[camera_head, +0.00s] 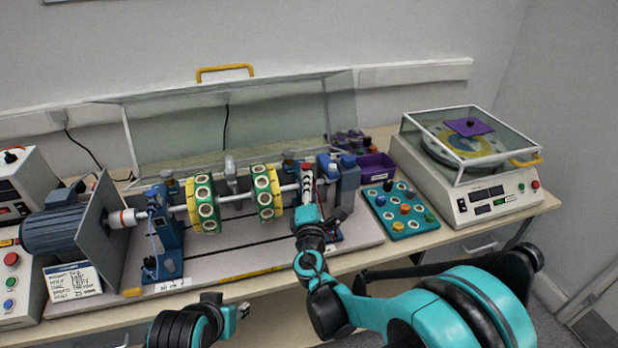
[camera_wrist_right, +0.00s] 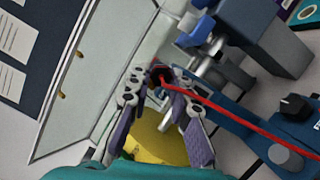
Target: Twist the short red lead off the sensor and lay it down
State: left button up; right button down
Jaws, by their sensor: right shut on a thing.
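The red lead (camera_wrist_right: 230,115) runs from between my right gripper's fingertips (camera_wrist_right: 160,75) across to the lower right of the right wrist view. My right gripper is shut on the dark end of the lead. In the head view this gripper (camera_head: 308,182) is at the blue bearing block at the right end of the shaft, with a bit of red at its fingers. The sensor is not clearly made out; the fingers cover that spot. I cannot tell whether the lead's end still touches it. My left gripper (camera_head: 243,309) is low in front of the bench; its jaws are too small to read.
Yellow-green discs (camera_head: 265,193) on the shaft stand left of my right gripper. A raised clear cover (camera_head: 240,120) is behind. A teal tray (camera_head: 400,222) of colored parts and a purple bin (camera_head: 376,167) are at right. The baseplate front (camera_head: 215,262) has bare room.

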aim_at(315, 181)
jog(key=shift+s+d, duration=0.25)
jog(key=shift+s, duration=0.35)
dwell(0.7)
jog(key=shift+s+d, duration=0.25)
jog(key=shift+s, duration=0.55)
jog(key=shift+s+d, duration=0.25)
jog(key=shift+s, duration=0.55)
